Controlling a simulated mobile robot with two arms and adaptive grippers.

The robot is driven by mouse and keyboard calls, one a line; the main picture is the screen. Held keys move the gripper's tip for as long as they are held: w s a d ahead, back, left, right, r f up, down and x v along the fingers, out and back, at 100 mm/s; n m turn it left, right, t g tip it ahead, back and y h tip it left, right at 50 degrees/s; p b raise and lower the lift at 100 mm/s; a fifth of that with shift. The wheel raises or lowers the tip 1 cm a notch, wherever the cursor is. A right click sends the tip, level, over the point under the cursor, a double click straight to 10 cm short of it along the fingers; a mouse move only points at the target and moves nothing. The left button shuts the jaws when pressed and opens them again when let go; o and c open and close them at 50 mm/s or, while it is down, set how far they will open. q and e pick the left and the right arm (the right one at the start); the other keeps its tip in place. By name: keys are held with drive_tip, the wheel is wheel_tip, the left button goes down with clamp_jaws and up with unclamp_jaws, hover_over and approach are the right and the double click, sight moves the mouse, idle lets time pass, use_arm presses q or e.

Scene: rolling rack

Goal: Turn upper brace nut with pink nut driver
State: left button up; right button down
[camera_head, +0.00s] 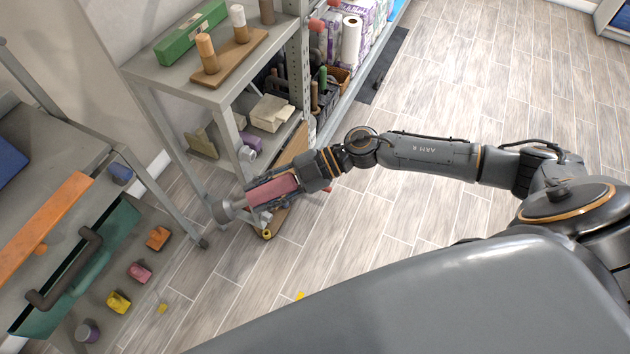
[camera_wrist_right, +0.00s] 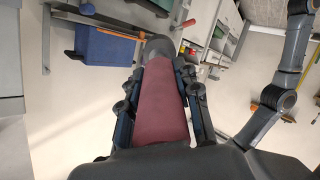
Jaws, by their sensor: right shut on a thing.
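My right gripper (camera_head: 262,196) is shut around the pink handle of the nut driver (camera_head: 276,190). The driver lies tilted, with its grey socket end (camera_head: 228,209) pointing to the lower left. In the head view that end overlaps the lower part of a grey rack leg (camera_head: 190,160); I cannot tell whether they touch. In the right wrist view the gripper fingers (camera_wrist_right: 160,105) sit on both sides of the pink driver (camera_wrist_right: 161,95), whose dark socket end points away. I cannot make out the upper brace nut. My left gripper is not in view.
The grey shelf unit (camera_head: 183,82) carries a green box (camera_head: 192,30) and a wooden board with pegs. The plank floor at right is mostly free.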

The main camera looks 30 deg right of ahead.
drive_tip(key=w+d+f+m+t+h, duration=0.1)
drive_tip(key=d+f+m+t, duration=0.3)
drive_tip(key=d+t, duration=0.2)
drive_tip(key=w+d+f+m+t+h, duration=0.1)
drive_tip(key=d+f+m+t+h, duration=0.1)
drive_tip(key=d+f+m+t, duration=0.2)
drive_tip(key=d+t, duration=0.2)
drive_tip(key=d, duration=0.1)
drive_tip(key=shift+w+m+b, duration=0.15)
drive_tip(key=shift+m+b, duration=0.2)
drive_tip(key=shift+m, duration=0.05)
drive_tip(key=shift+f, duration=0.1)
drive_tip(key=x, duration=0.5)
drive_tip(key=shift+w+a, duration=0.1)
drive_tip(key=shift+a, duration=0.05)
drive_tip(key=shift+w+a, duration=0.15)
idle(0.3)
